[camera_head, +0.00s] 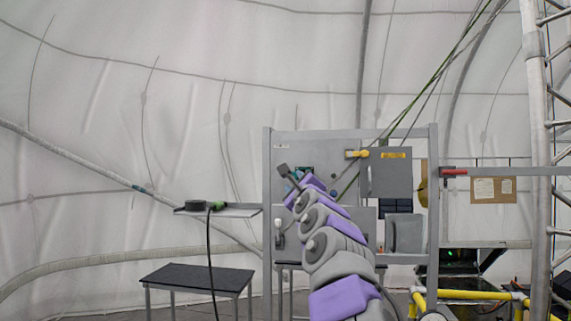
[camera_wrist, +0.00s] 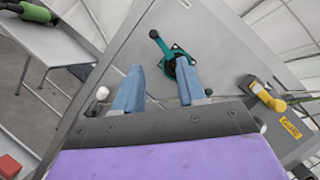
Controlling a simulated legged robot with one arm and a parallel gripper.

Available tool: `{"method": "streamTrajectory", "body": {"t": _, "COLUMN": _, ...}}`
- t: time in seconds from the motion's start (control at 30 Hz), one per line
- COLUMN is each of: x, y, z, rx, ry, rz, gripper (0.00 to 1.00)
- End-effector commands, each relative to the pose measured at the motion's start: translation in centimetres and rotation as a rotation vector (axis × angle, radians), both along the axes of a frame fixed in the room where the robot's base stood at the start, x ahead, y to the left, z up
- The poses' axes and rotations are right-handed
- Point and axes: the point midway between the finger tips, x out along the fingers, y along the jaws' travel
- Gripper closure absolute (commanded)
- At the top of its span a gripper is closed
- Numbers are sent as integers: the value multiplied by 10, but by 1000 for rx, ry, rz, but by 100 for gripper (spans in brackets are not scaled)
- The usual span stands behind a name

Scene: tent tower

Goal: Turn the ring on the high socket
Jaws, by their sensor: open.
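My gripper (camera_wrist: 162,80) is open, with two blue fingers pointing at the panel. The right finger overlaps the lower part of the socket; the left finger is left of it. Nothing is between the fingers. I cannot tell whether a finger touches the ring.
A yellow fitting (camera_wrist: 264,95) is right of the socket; it also shows in the head view (camera_head: 357,153). A grey cabinet (camera_head: 388,175) stands right of my arm. A side shelf (camera_head: 245,212) carries a black and green cable end (camera_head: 214,206). A low dark table (camera_head: 197,278) stands at left.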

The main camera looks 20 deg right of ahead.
Motion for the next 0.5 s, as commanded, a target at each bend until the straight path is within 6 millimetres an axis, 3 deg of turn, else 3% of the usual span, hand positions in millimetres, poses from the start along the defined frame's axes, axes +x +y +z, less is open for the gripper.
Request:
{"method": "streamTrajectory", "body": {"t": 0.27, "x": 30, "y": 12, "z": 14, "rx": -8, "ry": 0, "rz": 4, "gripper": 60}}
{"method": "streamTrajectory", "body": {"t": 0.5, "x": 54, "y": -4, "z": 18, "rx": 0, "ry": 3, "rz": 5, "gripper": 60}}
